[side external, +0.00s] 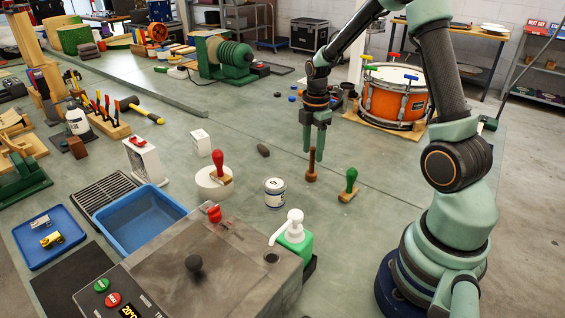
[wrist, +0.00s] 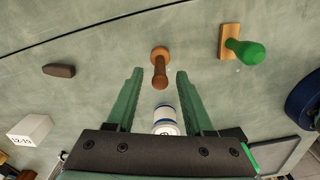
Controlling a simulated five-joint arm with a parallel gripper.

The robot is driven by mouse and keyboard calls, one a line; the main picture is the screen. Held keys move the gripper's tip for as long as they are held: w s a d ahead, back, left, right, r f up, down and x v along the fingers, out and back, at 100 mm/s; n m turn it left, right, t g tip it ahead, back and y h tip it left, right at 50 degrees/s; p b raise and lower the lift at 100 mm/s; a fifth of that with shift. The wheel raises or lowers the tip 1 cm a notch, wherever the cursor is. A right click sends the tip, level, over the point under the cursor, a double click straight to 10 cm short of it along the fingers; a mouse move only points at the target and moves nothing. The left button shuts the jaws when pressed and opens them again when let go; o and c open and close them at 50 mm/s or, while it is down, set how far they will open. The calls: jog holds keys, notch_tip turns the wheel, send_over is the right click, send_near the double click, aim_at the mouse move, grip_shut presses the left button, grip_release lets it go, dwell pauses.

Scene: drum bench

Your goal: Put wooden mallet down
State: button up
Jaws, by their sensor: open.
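The wooden mallet (side external: 311,174) stands upright on the green bench, its wider head down and its narrow handle up. In the wrist view the mallet (wrist: 160,72) shows between the two finger tips, its handle pointing toward the camera. My gripper (side external: 314,150) is open and points down right over it. The green fingers (wrist: 158,74) are apart, with a gap on each side of the handle. The fingertips are near the handle's top; I cannot tell how far the handle reaches between them. The mallet's base rests on the bench.
A green-handled stamp (side external: 350,184) stands close to the right of the mallet. A white tin (side external: 274,193) and a dark oval block (side external: 263,150) are to its left. A red stamp (side external: 219,167) sits on a white round block. An orange drum (side external: 394,102) stands behind.

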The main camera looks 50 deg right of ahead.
notch_tip(320, 180, up, 8)
jog(key=shift+f, duration=0.25)
jog(key=shift+a+r, duration=0.25)
jog(key=shift+r, duration=0.4)
jog(key=s+a+r+m+t, duration=0.2)
jog(key=s+a+r+m, duration=0.2)
jog(key=a+m, duration=0.3)
jog(key=s+a+r+m+t, duration=0.3)
jog(key=a+m, duration=0.4)
jog(key=a, duration=0.3)
jog(key=shift+s+r+t, duration=0.3)
jog(key=shift+s+r, duration=0.35)
jog(key=shift+s, duration=0.1)
